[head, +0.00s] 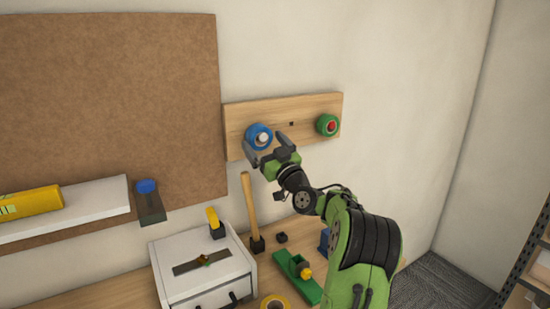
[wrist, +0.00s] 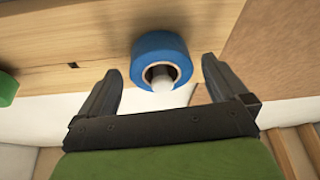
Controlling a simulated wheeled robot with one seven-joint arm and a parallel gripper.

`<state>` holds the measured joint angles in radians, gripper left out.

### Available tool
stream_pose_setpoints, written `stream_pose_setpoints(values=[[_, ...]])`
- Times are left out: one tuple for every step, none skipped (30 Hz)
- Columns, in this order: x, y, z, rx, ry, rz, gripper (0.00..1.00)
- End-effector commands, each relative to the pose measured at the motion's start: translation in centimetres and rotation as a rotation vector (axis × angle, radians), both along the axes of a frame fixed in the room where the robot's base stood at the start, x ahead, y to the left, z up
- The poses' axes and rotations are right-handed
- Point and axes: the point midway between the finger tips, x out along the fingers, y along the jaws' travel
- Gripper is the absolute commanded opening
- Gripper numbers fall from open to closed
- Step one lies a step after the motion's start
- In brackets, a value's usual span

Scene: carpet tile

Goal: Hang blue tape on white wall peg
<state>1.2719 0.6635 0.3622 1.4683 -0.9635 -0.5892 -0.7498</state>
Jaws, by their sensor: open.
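The blue tape (head: 257,131) hangs around the white peg (head: 263,138) on the left part of the wooden wall board (head: 291,112). In the wrist view the blue tape (wrist: 160,57) lies against the board, and the white peg (wrist: 161,80) pokes out through its hole. My gripper (head: 265,147) is open just in front of the tape. In the wrist view its two fingers (wrist: 160,84) stand to either side of the tape, with gaps between them and the roll.
A green tape (head: 323,123) hangs on a red peg (head: 331,126) at the board's right. Below stand a white cabinet (head: 203,270), a hammer (head: 251,212) and a green plane (head: 297,275). A yellow tape roll (head: 274,302) lies on the bench. Wall right of the board is clear.

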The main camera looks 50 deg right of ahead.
Motion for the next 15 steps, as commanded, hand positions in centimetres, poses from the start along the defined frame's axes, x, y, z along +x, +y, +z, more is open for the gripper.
stream_pose_setpoints(values=[[-1.0,0.1,-0.8,0.000,0.002,-0.005,1.00],[-1.7,0.2,-1.0,0.002,0.001,-0.006,1.00],[-2.6,0.5,-1.6,0.002,0.003,-0.006,1.00],[-3.4,0.7,-2.0,0.002,0.003,-0.006,1.00],[-4.2,0.9,-2.3,0.003,0.002,-0.007,1.00],[-5.3,1.1,-2.8,0.003,0.003,-0.007,1.00],[-6.0,1.4,-3.2,0.004,0.003,-0.007,1.00],[-6.8,1.6,-3.5,0.004,0.002,-0.008,1.00],[-7.8,1.8,-3.9,0.004,0.002,-0.007,1.00],[-8.6,2.0,-4.2,0.004,0.001,-0.009,1.00],[-9.3,2.2,-4.5,0.004,0.001,-0.007,1.00],[-10.2,2.5,-4.9,0.003,0.001,-0.008,1.00],[-10.7,2.6,-5.1,0.004,0.001,-0.006,1.00],[-11.3,2.8,-5.3,0.003,0.000,-0.008,1.00],[-12.0,2.9,-5.6,0.002,-0.001,-0.009,1.00]])
